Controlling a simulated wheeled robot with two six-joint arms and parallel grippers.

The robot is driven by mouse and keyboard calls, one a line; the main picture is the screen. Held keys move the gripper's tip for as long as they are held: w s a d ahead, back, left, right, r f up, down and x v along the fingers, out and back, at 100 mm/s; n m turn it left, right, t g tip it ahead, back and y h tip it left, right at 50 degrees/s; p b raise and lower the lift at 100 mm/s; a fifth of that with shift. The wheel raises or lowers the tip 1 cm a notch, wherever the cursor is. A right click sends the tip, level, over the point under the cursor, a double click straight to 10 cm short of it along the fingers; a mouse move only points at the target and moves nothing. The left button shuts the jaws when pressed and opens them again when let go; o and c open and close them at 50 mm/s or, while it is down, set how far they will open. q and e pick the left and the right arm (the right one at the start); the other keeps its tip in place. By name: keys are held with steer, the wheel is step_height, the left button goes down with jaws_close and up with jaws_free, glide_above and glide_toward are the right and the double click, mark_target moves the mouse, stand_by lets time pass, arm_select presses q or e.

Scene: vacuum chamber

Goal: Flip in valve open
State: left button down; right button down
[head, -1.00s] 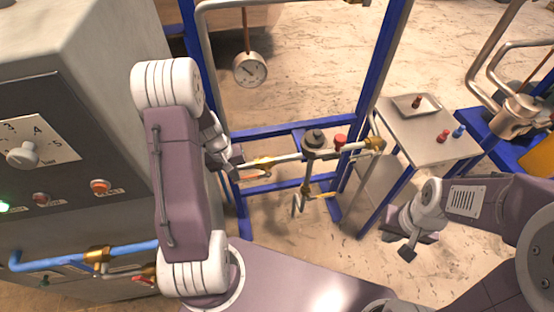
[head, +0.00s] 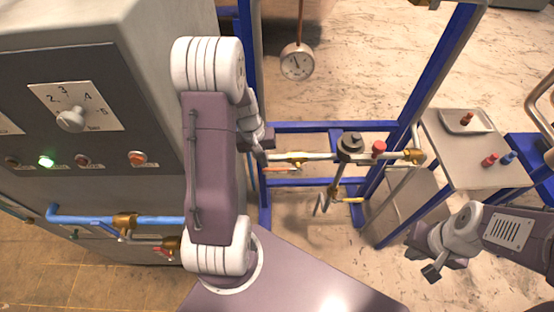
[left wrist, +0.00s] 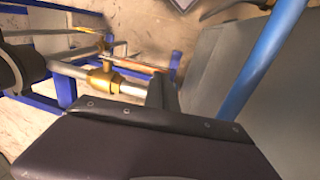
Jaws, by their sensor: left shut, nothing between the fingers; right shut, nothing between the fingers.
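A brass valve (head: 297,158) with an orange-red lever (head: 281,169) sits on the horizontal pipe of the blue frame. The lever lies roughly along the pipe. In the left wrist view the brass valve body (left wrist: 105,80) and lever (left wrist: 138,66) show left of my finger. My left gripper (head: 262,158) is shut and empty, close to the lever's left end; I cannot tell if it touches. My right gripper (head: 432,271) is shut and empty, in front of the cart. I see no readable label naming the in valve.
A grey cabinet (head: 160,60) with a dial stands left, with a blue pipe (head: 80,216) and brass fittings below. A pressure gauge (head: 297,62) hangs behind. A yellow-handled valve (head: 352,200) sits lower on the frame. A steel cart (head: 465,160) with small parts stands right.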

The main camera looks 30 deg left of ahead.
arm_select(q)
steer(key=r, duration=0.5)
steer(key=shift+s+a+r, duration=0.2)
steer(key=shift+s+r, duration=0.1)
steer(key=shift+s, duration=0.05)
steer(key=shift+r, duration=0.1)
steer(key=s+d+r+m, duration=0.2)
steer(key=d+m, duration=0.3)
steer(key=d, duration=0.6)
steer(key=s+d+f+m+y, duration=0.1)
steer(key=s, duration=0.5)
steer(key=shift+s+d+f, duration=0.15)
steer(key=shift+d, duration=0.2)
